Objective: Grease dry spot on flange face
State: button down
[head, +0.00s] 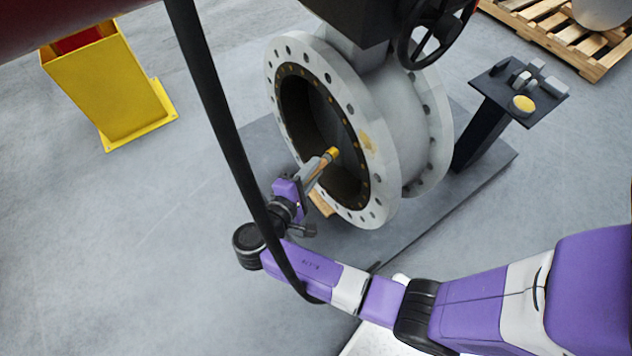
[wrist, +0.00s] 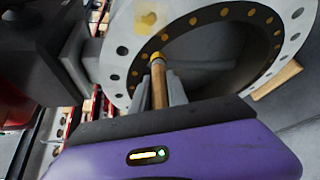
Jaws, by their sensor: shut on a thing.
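The valve's pale grey flange face (head: 386,185) has bolt holes around its rim and a dark inner ring with small brass-coloured dots. A yellowish patch (head: 367,143) lies on its right side, and the patch also shows in the wrist view (wrist: 145,22). My gripper (head: 322,165) is shut on a brush-like tool with a wooden handle (wrist: 158,88) and a yellow tip (head: 333,152). The tip is in front of the bore, left of and slightly below the patch in the head view. I cannot tell whether the tip touches anything. Much of the handle is hidden by the fingers.
A black handwheel (head: 428,35) sits above the valve. A dark stand (head: 490,85) at the right holds grey parts and a round yellow-topped item (head: 522,104). A yellow post (head: 110,90) stands at the left. A black strut (head: 215,110) crosses the view. Floor at left is clear.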

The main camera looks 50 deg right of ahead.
aim_at(337, 153)
jog(key=shift+s+d, duration=0.25)
jog(key=shift+d, duration=0.65)
jog(key=shift+s+d, duration=0.3)
jog(key=shift+d, duration=0.65)
jog(key=shift+s+d, duration=0.25)
jog(key=shift+d, duration=0.65)
jog(key=shift+s+d+p, duration=0.25)
jog(key=shift+d+p, duration=0.15)
jog(key=shift+d, duration=0.35)
jog(key=shift+s, duration=0.1)
jog(key=shift+s+a+r+p, duration=0.5)
jog(key=shift+s+a+p, duration=0.55)
jog(key=shift+s+p, duration=1.85)
jog(key=shift+w+d+b, duration=0.35)
jog(key=shift+w+b, duration=0.2)
jog(key=shift+w, duration=0.45)
jog(key=shift+w+d+b, duration=0.4)
jog(key=shift+w+b, duration=0.15)
jog(key=shift+w, duration=0.45)
jog(key=shift+w+d+b, duration=0.35)
jog(key=shift+w+b, duration=0.2)
jog(key=shift+w, duration=0.45)
jog(key=shift+a+r+p, duration=0.1)
jog(key=shift+r+p, duration=0.3)
jog(key=shift+p, duration=0.1)
jog(key=s+a+p, duration=0.2)
jog(key=s+p, duration=0.1)
jog(key=s, duration=0.4)
